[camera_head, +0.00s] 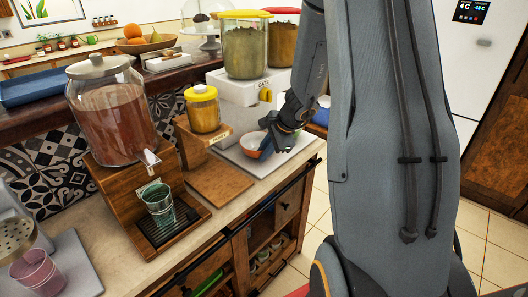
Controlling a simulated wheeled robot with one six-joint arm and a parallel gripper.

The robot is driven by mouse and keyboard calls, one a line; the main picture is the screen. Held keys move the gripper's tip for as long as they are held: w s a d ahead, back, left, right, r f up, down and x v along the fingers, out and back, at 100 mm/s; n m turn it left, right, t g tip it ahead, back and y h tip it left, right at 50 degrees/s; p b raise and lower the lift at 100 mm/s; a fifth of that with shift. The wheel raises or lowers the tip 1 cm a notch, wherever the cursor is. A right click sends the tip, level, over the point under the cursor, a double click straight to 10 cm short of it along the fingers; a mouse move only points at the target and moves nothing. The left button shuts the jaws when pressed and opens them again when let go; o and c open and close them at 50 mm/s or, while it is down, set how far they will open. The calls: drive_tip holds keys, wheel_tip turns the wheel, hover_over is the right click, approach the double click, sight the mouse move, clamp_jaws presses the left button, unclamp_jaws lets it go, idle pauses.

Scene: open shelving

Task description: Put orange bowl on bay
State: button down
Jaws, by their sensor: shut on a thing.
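The orange bowl (256,153), orange outside and pale inside, is at the right end of the counter. My gripper (270,146) is shut on its right side. My gripper partly covers the bowl. The bowl is over a flat white tray (284,155); I cannot tell whether it touches it. Which place is the bay is not clear in this view. Open shelf compartments (264,250) show under the counter.
A wooden stand with a yellow-lidded jar (204,112) is left of the bowl. A large drink dispenser (112,115) and a green cup (158,204) stand further left. Tall canisters (245,48) stand behind. A wooden board (219,184) lies bare on the counter.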

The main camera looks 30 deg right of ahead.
drive_tip(key=shift+f, duration=0.1)
drive_tip(key=c, duration=1.7)
unclamp_jaws()
drive_tip(key=shift+c, duration=0.2)
drive_tip(key=shift+r, duration=0.2)
drive_tip(key=v, duration=1.1)
drive_tip(key=s+a+f+n+g+h, duration=0.1)
drive_tip(key=s+a+f+n+g, duration=0.1)
drive_tip(key=s+a+n, duration=0.6)
drive_tip(key=s+a+f+n+g+h, duration=0.1)
drive_tip(key=s+a+f+n+g, duration=0.1)
drive_tip(key=s+a+n, duration=0.7)
drive_tip(key=shift+a+f+n+h+b, duration=0.15)
drive_tip(key=shift+a+n+h+b, duration=0.15)
drive_tip(key=shift+a+n, duration=0.65)
